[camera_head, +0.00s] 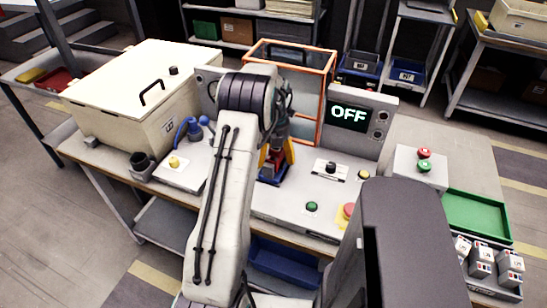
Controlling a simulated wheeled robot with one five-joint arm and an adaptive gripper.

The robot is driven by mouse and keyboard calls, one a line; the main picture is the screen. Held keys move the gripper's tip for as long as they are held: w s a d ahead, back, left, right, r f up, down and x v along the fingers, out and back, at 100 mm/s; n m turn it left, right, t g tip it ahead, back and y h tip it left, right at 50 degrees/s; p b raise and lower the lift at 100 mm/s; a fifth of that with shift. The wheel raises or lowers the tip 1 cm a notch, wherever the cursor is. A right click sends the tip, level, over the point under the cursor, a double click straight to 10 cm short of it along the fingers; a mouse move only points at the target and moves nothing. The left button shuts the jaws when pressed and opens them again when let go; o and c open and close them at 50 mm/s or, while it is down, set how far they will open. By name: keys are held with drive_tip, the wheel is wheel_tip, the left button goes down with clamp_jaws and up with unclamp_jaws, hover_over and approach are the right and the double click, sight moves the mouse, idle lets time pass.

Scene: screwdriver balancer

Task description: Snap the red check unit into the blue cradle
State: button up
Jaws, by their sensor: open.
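My gripper (276,158) points down at the middle of the bench, in front of the orange-framed guard, and is open. Small red, yellow and blue parts show around its fingertips. The blue part (271,180) low at the fingers looks like the blue cradle, resting on the bench top. A small red patch (264,158) just above it may be the red check unit. The arm and gripper hide much of this spot, so I cannot tell whether the red part sits in the blue one or touches the fingers.
The orange-framed guard (322,95) stands close behind. A panel reading OFF (350,115) is to its right, a large cream box (118,105) to the left. Buttons line the front. A green tray (476,213) and several grey units (482,262) are at right.

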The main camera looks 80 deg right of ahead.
drive_tip(key=r, duration=1.1)
drive_tip(key=shift+w+d, duration=0.1)
drive_tip(key=shift+w, duration=0.1)
drive_tip(key=shift+c, duration=0.2)
drive_tip(key=shift+r+m+p, duration=0.25)
drive_tip(key=shift+m+p, duration=0.15)
drive_tip(key=shift+p, duration=0.2)
drive_tip(key=c, duration=0.3)
drive_tip(key=m+p, duration=0.2)
drive_tip(key=p, duration=0.1)
drive_tip(key=shift+s+a+r+m, duration=0.2)
drive_tip(key=shift+s+r+m, duration=0.15)
drive_tip(key=shift+m, duration=0.05)
drive_tip(key=c, duration=0.5)
drive_tip(key=shift+s+m+p, duration=0.15)
drive_tip(key=shift+m+p, duration=0.4)
drive_tip(key=shift+m, duration=0.25)
drive_tip(key=shift+c, duration=1.4)
drive_tip(key=shift+a+f+m, duration=0.1)
drive_tip(key=shift+f+m, duration=0.05)
drive_tip(key=shift+m, duration=0.15)
drive_tip(key=shift+c, duration=1.4)
drive_tip(key=shift+f+b, duration=0.35)
drive_tip(key=shift+f, duration=0.15)
clamp_jaws()
drive_tip(key=shift+f+b, duration=1.35)
drive_tip(key=shift+f, duration=0.5)
